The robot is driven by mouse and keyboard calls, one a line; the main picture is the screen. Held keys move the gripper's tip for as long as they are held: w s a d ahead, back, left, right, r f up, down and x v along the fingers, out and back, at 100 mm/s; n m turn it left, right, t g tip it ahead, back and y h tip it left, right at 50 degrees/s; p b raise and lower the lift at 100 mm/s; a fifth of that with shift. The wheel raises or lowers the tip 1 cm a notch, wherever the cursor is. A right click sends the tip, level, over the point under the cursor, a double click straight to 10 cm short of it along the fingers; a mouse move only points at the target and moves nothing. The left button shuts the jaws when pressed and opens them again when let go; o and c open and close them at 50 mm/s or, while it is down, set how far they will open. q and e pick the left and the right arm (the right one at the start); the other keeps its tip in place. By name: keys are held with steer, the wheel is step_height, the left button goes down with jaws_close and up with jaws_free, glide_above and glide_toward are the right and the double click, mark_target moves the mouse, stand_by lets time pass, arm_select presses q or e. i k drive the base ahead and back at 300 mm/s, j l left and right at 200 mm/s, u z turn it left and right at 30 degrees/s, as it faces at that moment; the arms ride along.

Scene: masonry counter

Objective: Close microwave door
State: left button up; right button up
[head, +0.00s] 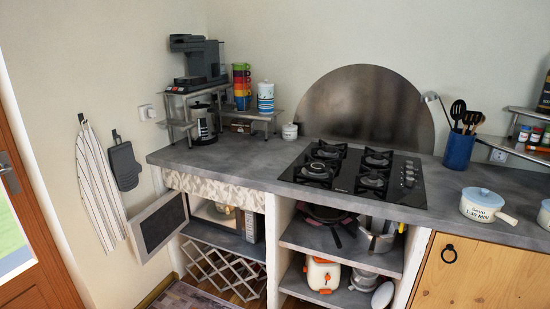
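The microwave (248,226) sits on a shelf under the left part of the counter. Its door (159,227) is swung open to the left, with its dark panel facing the room. The lit cavity (215,212) shows, with a round pale item (223,207) in it that is too small to make out. Neither of my grippers is in view.
A gas hob (354,174) is set in the grey counter (235,160). Pans and an orange-white appliance (322,273) stand on shelves below it. A wooden lattice rack (222,271) is under the microwave. A striped towel (100,185) hangs left of the door.

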mark_target(150, 230)
steer(key=i+j+z, duration=0.3)
steer(key=j, duration=2.05)
steer(key=k+j+z, duration=0.1)
steer(key=j+z, duration=0.25)
steer(key=j, duration=1.95)
